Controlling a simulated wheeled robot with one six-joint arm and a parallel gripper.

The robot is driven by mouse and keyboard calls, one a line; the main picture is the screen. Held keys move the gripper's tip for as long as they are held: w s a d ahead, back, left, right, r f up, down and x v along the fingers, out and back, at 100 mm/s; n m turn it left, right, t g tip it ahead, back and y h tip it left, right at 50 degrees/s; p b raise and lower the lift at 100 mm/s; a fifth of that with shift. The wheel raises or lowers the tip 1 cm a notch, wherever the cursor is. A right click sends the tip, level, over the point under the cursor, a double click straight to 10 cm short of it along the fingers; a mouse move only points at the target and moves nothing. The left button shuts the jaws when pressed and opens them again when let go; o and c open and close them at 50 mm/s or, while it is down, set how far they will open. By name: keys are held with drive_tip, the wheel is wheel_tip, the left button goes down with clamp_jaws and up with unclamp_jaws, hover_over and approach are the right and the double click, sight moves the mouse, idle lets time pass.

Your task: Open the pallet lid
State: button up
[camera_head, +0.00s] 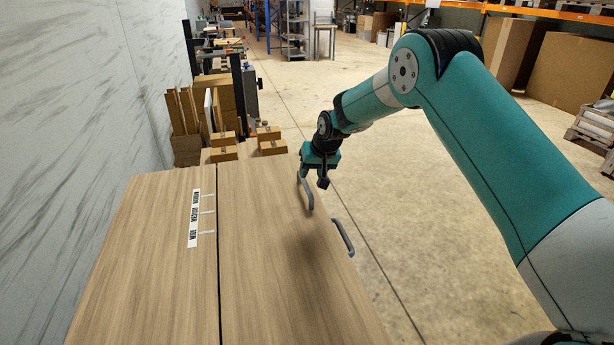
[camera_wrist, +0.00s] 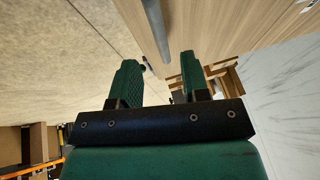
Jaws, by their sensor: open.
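The pallet lid (camera_head: 270,250) is a flat wood-grain panel, lying closed on the right of a dark seam. A grey bar handle (camera_head: 309,196) is at its far right edge, and it also shows in the wrist view (camera_wrist: 155,28). A second grey handle (camera_head: 343,238) is nearer, along the right side. My gripper (camera_head: 312,181) is at the far end of the first handle. In the wrist view, my green fingers (camera_wrist: 160,62) are apart, with the handle's end appearing in the gap between their tips. I cannot tell whether they touch it.
A fixed-looking wood panel (camera_head: 150,260) with a white label strip (camera_head: 194,218) lies left of the seam. A marble-patterned wall (camera_head: 90,110) borders the left. Open concrete floor (camera_head: 400,210) is on the right.

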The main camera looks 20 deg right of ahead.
sight(306, 183)
drive_tip(key=shift+p+x, duration=0.55)
drive_tip(key=shift+x, duration=2.1)
clamp_jaws()
